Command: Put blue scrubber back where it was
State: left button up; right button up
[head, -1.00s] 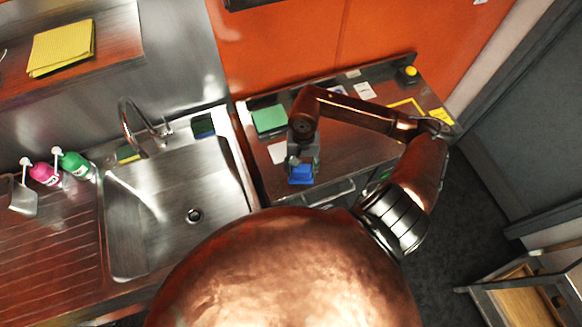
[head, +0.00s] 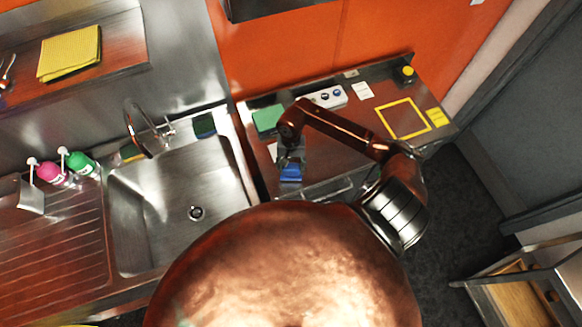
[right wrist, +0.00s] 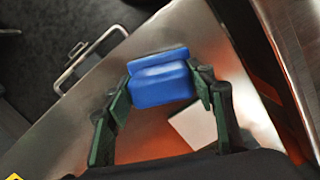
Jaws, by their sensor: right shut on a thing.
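The blue scrubber (head: 291,172) is held in my right gripper (head: 290,160), over the front left part of the counter right of the sink. In the right wrist view the blue scrubber (right wrist: 160,80) sits between the two green-padded fingers of the gripper (right wrist: 160,92). My left gripper is not in view. A green pad (head: 267,119) lies on the counter behind the scrubber. A yellow square outline (head: 403,118) is marked on the right part of the counter, and its inside is empty.
The steel sink (head: 150,205) with its tap (head: 150,135) is on the left. A dark green sponge (head: 204,125) lies on its back rim. A white panel with buttons (head: 326,97), white cards and a yellow button (head: 407,72) are on the counter. Pink (head: 50,173) and green (head: 78,163) bottles stand left.

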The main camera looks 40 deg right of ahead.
jog(key=shift+f, duration=0.15)
jog(key=o, duration=1)
jog(key=shift+r, duration=0.2)
jog(key=shift+w+d+r, duration=0.1)
jog(key=shift+r, duration=0.2)
jog(key=r+b, duration=0.1)
jog(key=r, duration=0.2)
jog(key=r+b, duration=0.1)
jog(key=r, duration=0.3)
jog(key=w+r+b, duration=0.1)
jog(key=r, duration=0.2)
jog(key=shift+d+r, duration=0.2)
jog(key=shift+d, duration=0.15)
jog(key=shift+r, duration=0.45)
